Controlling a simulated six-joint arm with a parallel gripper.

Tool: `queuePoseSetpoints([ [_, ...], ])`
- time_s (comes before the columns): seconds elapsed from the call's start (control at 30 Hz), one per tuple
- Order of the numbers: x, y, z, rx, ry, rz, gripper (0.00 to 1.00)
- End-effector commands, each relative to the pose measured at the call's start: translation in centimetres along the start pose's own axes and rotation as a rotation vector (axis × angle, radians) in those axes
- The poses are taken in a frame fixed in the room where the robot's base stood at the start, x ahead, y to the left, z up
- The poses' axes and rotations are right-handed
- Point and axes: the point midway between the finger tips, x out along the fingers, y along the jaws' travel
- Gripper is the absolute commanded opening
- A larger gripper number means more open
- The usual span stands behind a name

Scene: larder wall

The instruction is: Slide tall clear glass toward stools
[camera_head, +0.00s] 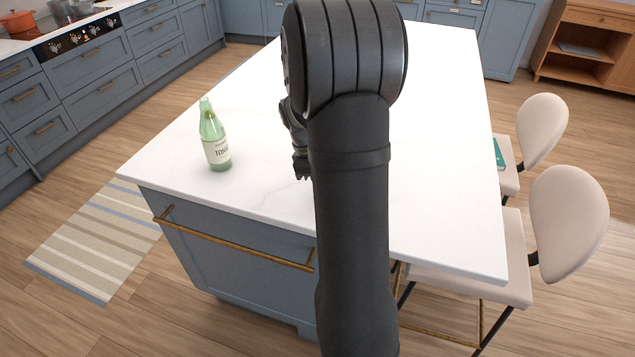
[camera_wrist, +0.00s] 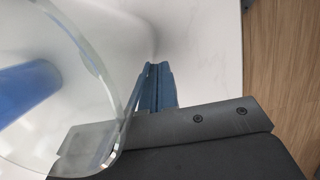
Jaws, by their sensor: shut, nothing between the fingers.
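The tall clear glass (camera_wrist: 60,35) fills the left of the wrist view, its curved rim and wall close to the camera. My gripper (camera_wrist: 155,75) is shut and empty. In that view its fingers are right beside the glass wall; I cannot tell whether they touch. In the head view my gripper (camera_head: 301,168) is low over the white island top, partly hidden by my arm. The glass does not show there; my arm blocks that part of the top. Two cream stools, one nearer (camera_head: 568,225) and one farther (camera_head: 541,130), stand along the island's right side.
A green tonic bottle (camera_head: 214,138) stands left of my gripper on the island top (camera_head: 440,130). The top's right part, towards the stools, looks clear where visible. A blue shape (camera_wrist: 25,90) shows through the glass. A teal book (camera_head: 499,153) lies on the farther stool.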

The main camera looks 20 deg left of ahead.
Motion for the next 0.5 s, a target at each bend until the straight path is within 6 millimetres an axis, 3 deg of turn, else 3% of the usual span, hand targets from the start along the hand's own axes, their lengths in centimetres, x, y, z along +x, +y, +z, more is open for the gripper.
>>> queuePoseSetpoints([
  [0.17, -0.3, 0.0, -1.5, -0.004, -0.001, 0.000, 0.00],
  [0.3, -1.0, 0.0, -4.3, -0.005, 0.000, 0.002, 0.00],
  [0.5, -6.2, 0.0, -3.9, 0.000, 0.003, 0.004, 0.00],
])
